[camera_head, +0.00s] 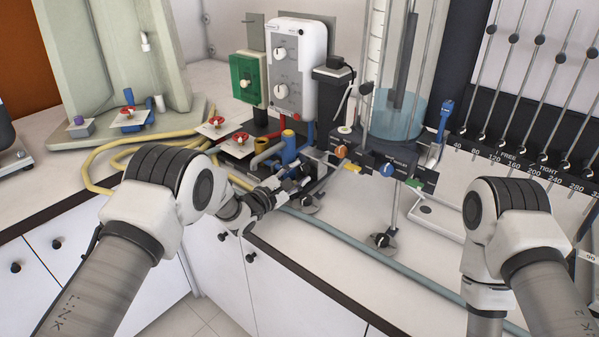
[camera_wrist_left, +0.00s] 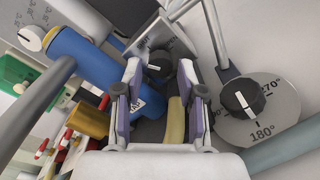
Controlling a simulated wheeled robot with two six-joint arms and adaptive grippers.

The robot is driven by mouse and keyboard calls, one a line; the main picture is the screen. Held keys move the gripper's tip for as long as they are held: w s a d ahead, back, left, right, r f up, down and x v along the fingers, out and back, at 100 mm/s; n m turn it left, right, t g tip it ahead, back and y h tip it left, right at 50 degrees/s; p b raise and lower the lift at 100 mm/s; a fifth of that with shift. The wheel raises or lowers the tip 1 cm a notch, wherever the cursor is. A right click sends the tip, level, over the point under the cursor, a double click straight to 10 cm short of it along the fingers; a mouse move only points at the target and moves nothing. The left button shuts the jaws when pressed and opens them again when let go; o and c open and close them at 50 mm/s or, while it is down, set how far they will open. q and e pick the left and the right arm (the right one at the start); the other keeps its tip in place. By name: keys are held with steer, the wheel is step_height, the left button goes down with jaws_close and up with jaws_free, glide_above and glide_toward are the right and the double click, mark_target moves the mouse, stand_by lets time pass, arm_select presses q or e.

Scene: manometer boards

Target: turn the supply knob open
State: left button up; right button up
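No label reading "supply" is legible, so I cannot tell for sure which knob it names. My left gripper (camera_head: 291,187) is low over the bench, by the blue and red pipework. In the left wrist view its two fingers (camera_wrist_left: 160,72) are apart, with nothing clamped between them. A dark round knob (camera_wrist_left: 158,64) shows beyond the gap between the fingertips. Whether they touch it is unclear. A black knob on a round degree dial (camera_wrist_left: 242,97) lies right of the fingers. My right arm shows at the right, but its gripper is out of view.
A blue pipe (camera_wrist_left: 95,72) runs close beside the left fingers. Red-handled valves (camera_head: 240,138) and yellow hose (camera_head: 103,153) lie left. A panel with an orange knob (camera_head: 341,152) stands under the clear cylinder (camera_head: 396,115). Another dial knob (camera_head: 383,240) sits on the open bench.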

arm_select(q)
steer(key=shift+x, duration=0.8)
jaws_close()
steer(key=shift+n, duration=0.7)
jaws_free()
glide_above(271, 216)
